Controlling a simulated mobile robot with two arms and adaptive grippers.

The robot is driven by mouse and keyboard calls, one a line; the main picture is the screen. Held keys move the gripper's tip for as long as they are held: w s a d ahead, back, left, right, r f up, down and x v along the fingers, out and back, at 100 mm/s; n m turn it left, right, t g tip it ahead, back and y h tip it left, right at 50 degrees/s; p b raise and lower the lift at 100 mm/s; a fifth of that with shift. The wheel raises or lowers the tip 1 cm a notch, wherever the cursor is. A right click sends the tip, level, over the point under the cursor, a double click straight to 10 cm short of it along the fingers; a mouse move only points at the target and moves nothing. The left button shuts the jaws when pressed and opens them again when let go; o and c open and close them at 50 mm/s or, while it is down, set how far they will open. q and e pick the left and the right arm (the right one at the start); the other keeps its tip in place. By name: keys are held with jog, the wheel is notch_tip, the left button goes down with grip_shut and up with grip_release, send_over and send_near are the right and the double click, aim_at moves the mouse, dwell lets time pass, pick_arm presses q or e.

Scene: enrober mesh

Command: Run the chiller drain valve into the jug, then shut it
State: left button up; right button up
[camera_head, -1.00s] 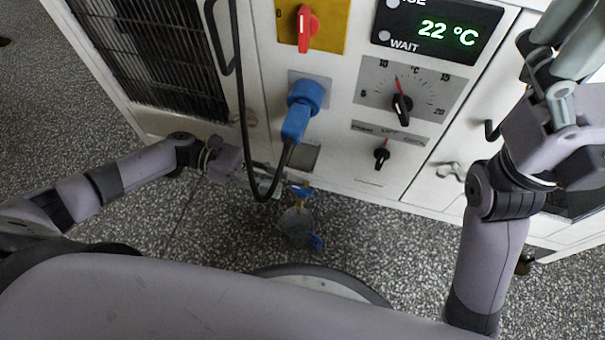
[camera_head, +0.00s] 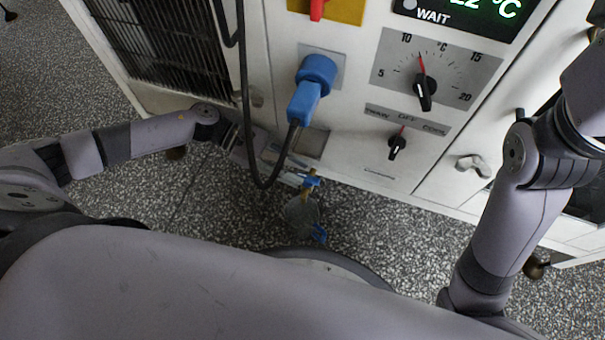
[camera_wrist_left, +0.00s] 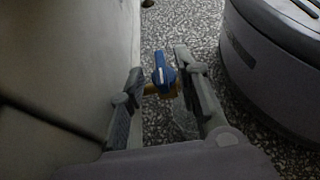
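The drain valve has a blue handle (camera_head: 311,181) on a brass body (camera_head: 306,192), low at the chiller's front. The valve handle also shows in the left wrist view (camera_wrist_left: 163,70). The jug (camera_head: 302,213), clear with a blue handle (camera_head: 319,235), stands on the floor below the valve. My left gripper (camera_head: 292,172) is at the valve. In the left wrist view its open fingers (camera_wrist_left: 160,68) stand on either side of the valve handle, with a gap visible. My right gripper is out of the picture; only my right arm shows.
The chiller (camera_head: 350,150) carries a blue plug (camera_head: 312,85), a temperature dial (camera_head: 424,88) and a mode knob (camera_head: 397,146). A black cable (camera_head: 247,120) hangs in a loop just above my left gripper. Speckled floor (camera_head: 390,245) is clear right of the jug.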

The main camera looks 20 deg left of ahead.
aim_at(308, 179)
pick_arm(q)
jog(key=shift+b+x, duration=0.45)
jog(key=shift+x, duration=0.85)
jog(key=shift+f, duration=0.1)
jog(key=shift+a, duration=0.1)
jog(key=c, duration=0.6)
jog(key=shift+w, duration=0.15)
grip_shut()
